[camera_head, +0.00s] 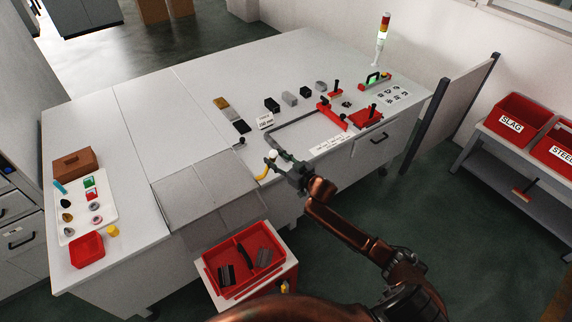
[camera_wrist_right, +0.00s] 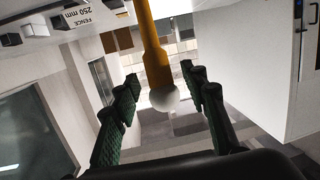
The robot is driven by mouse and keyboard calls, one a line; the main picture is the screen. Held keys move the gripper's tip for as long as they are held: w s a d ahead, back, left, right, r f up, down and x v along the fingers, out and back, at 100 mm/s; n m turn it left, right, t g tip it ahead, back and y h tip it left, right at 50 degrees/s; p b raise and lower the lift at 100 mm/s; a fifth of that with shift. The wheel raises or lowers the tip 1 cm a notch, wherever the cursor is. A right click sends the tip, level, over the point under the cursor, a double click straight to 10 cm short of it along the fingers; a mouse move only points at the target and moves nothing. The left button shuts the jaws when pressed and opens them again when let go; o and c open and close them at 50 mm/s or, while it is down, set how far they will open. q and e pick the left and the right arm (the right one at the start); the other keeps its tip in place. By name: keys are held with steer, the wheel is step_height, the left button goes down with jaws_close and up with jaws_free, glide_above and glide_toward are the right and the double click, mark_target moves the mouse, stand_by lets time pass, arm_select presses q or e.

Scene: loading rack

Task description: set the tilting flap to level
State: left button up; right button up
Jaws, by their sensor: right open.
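The tilting flap (camera_head: 205,188) is a grey panel in the front middle of the long table. It looks sloped down toward the front, though its exact angle is hard to tell. A yellow lever (camera_head: 263,174) with a white ball knob (camera_head: 273,154) stands at the flap's right side. My right gripper (camera_head: 280,159) is at the knob. In the right wrist view the yellow lever (camera_wrist_right: 151,45) comes down from the top, and its white knob (camera_wrist_right: 164,98) lies between the spread green fingers of my right gripper (camera_wrist_right: 166,88). Gaps show on both sides. My left gripper is out of view.
A red bin (camera_head: 243,258) with dark pieces stands below the flap. Right of the lever are a grey frame (camera_head: 291,128) and red fixtures (camera_head: 366,117). A white tray (camera_head: 83,207) with small parts lies at left.

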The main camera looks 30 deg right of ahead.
steer(key=v, duration=1)
steer(key=shift+r, duration=0.15)
steer(key=shift+d, duration=0.15)
steer(key=s+d+f+m+g+h+b, duration=0.1)
steer(key=s+d+f+g+b, duration=0.2)
steer(key=f, duration=1)
steer(key=s+d+f+m+h+b, duration=0.1)
steer(key=s+d+f+h, duration=0.2)
steer(key=f, duration=0.9)
steer(key=s+d+f+g+b, duration=0.25)
steer(key=s+f, duration=0.25)
steer(key=f, duration=0.8)
steer(key=s+f+g+h+b, duration=0.1)
steer(key=s+f, duration=0.6)
steer(key=f, duration=0.2)
steer(key=s+f+g+b, duration=0.1)
steer(key=s+f+g, duration=0.1)
steer(key=s+f, duration=0.65)
steer(key=s+a+f+g+b, duration=0.1)
steer(key=s+a+f+g, duration=0.1)
steer(key=s+a+f, duration=0.2)
steer(key=s+a+f+g+b, duration=0.2)
steer(key=s+a+f, duration=0.2)
steer(key=s+f, duration=0.7)
steer(key=s+a+f+g+b, duration=0.2)
steer(key=s+f, duration=0.6)
steer(key=s, duration=0.9)
steer(key=shift+s+a+y, duration=0.35)
steer(key=shift+a+y, duration=0.05)
steer(key=shift+a, duration=0.8)
